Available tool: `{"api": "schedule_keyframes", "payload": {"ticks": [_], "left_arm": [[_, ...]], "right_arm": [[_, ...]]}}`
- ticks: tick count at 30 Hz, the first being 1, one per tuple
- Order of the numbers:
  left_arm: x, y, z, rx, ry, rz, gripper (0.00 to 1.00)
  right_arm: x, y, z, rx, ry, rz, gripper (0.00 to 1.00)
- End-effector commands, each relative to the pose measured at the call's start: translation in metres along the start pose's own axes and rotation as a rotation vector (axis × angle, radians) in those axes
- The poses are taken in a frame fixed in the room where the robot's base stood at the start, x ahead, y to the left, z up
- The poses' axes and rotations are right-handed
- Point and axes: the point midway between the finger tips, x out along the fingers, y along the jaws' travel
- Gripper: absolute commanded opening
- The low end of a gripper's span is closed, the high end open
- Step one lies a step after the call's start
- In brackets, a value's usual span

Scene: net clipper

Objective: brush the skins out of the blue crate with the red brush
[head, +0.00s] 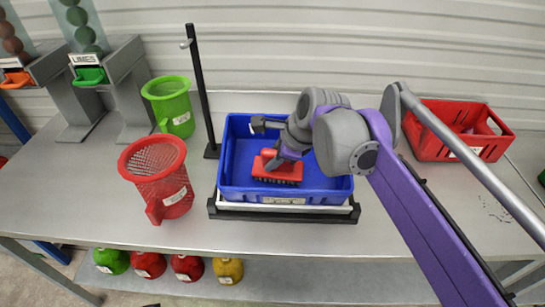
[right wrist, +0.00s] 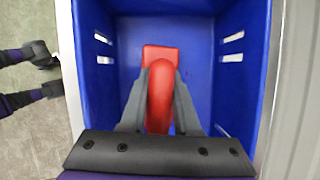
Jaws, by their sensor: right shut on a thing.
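The blue crate (head: 337,189) stands in the middle of the bench on a low black-and-white stand, and its walls also fill the right wrist view (right wrist: 105,85). My right gripper (head: 285,156) reaches down into it from the right, shut on the handle of the red brush (head: 283,171). The brush head is upright with its dark bristles down, low inside the crate near the front wall. In the right wrist view the red handle (right wrist: 160,95) lies between both fingers. I can make out no skins; the gripper and brush hide part of the crate floor. My left gripper is not in view.
A red mesh basket (head: 163,176) and a green one (head: 170,103) stand left of the crate, near a black post (head: 202,85). A red crate (head: 458,130) stands at the right. Two net dispensers, one marked LIMES (head: 88,59), are at the back left.

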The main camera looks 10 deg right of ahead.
Motion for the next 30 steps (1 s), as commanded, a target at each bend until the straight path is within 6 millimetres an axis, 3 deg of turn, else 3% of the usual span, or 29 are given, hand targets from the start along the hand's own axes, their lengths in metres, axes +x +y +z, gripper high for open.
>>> {"api": "schedule_keyframes", "payload": {"ticks": [14, 30], "left_arm": [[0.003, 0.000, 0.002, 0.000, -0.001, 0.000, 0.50], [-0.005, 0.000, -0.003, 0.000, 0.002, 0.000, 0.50]], "right_arm": [[0.006, 0.000, -0.004, 0.000, 0.000, -0.001, 0.00], [-0.009, -0.004, -0.035, 0.001, 0.000, 0.000, 0.00]]}}
